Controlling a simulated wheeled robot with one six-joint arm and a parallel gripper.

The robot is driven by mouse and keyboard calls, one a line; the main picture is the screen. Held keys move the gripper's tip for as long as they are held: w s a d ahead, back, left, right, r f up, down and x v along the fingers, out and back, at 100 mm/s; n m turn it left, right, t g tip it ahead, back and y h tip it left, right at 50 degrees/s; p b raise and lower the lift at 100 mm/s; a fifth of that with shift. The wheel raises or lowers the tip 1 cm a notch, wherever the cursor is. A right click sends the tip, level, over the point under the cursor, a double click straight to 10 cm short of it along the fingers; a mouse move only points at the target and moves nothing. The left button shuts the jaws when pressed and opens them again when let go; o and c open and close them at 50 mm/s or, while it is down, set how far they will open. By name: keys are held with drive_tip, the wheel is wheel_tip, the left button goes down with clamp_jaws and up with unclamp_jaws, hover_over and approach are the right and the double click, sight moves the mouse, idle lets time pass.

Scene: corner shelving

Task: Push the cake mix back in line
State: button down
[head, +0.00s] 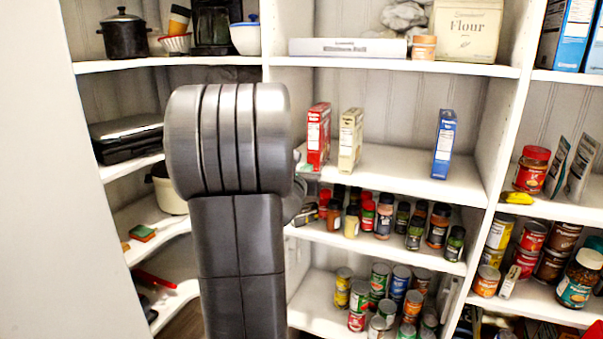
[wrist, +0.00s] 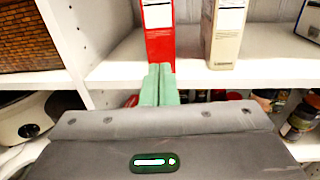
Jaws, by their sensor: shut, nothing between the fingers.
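Three upright boxes stand on the middle shelf: a red box (head: 318,137), a cream box (head: 350,140) and a blue box (head: 444,144). I cannot read which is the cake mix. In the wrist view, the red box (wrist: 158,30) is straight ahead, with the cream box (wrist: 228,32) to its right and part of the blue box (wrist: 309,20) at the right edge. My gripper (wrist: 160,70) is shut and empty, its green fingers pointing at the red box's lower front. The fingertips overlap its base in the picture; I cannot tell whether they touch. My arm mostly hides the gripper in the head view.
The middle shelf (head: 400,172) has free room between the cream and blue boxes. Several spice jars (head: 384,215) stand on the shelf below. A white upright (wrist: 65,40) is left of my fingers. Cans (head: 380,280) fill the lower shelf.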

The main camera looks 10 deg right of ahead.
sight(312, 162)
drive_tip(key=shift+p+x, duration=0.45)
drive_tip(key=shift+x, duration=1.05)
drive_tip(key=shift+w, duration=0.1)
drive_tip(key=b+x, duration=0.4)
drive_tip(key=x, duration=0.4)
drive_tip(key=shift+w+d, duration=0.2)
drive_tip(key=shift+w, duration=0.15)
drive_tip(key=shift+r, duration=0.1)
drive_tip(key=shift+s, duration=0.1)
